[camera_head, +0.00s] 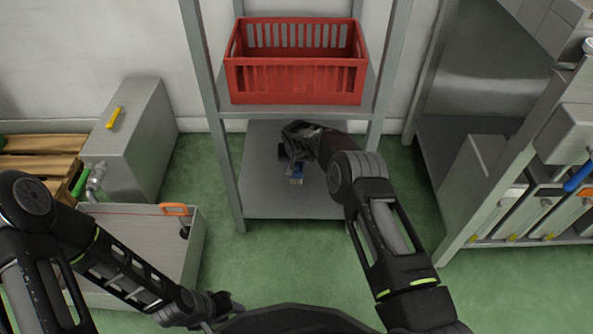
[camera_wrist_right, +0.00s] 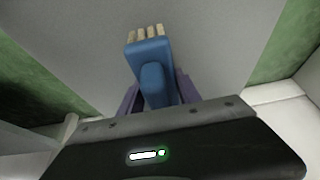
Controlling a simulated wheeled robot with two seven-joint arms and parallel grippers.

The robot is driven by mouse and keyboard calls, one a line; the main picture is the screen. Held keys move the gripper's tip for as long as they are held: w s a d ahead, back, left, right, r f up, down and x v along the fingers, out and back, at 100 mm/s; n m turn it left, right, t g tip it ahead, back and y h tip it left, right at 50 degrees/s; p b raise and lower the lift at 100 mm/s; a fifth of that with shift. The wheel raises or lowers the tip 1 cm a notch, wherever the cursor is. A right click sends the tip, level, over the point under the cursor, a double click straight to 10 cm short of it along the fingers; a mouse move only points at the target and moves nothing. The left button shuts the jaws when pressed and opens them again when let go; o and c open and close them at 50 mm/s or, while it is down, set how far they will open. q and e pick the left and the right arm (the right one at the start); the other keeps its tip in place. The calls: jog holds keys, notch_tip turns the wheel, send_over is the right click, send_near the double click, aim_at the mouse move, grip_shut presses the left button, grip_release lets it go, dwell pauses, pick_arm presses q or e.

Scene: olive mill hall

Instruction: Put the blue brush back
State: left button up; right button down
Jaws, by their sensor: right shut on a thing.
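The blue brush (camera_head: 298,171) is in my right gripper (camera_head: 293,158), over the grey lower shelf (camera_head: 260,192) of the metal rack. In the right wrist view the brush (camera_wrist_right: 150,52) has a blue body with pale bristle tufts at its far end. My right gripper (camera_wrist_right: 158,92) is shut on it, one finger on each side. I cannot tell whether the brush touches the shelf. My left gripper (camera_head: 228,308) hangs low at the bottom of the head view, away from the rack; its jaws are too unclear to read.
A red crate (camera_head: 295,85) stands on the shelf above my right gripper. Rack posts flank the lower shelf, which is otherwise bare. Grey metal boxes (camera_head: 140,135) stand at left beside a wooden pallet (camera_head: 40,145). Another rack (camera_head: 490,205) with grey bins is at right.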

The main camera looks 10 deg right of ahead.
notch_tip(320, 180, down, 4)
jog(key=shift+r+b, duration=0.15)
jog(key=shift+b, duration=1)
jog(key=shift+r, duration=0.1)
jog(key=c, duration=0.8)
grip_release()
jog(key=shift+c, duration=0.2)
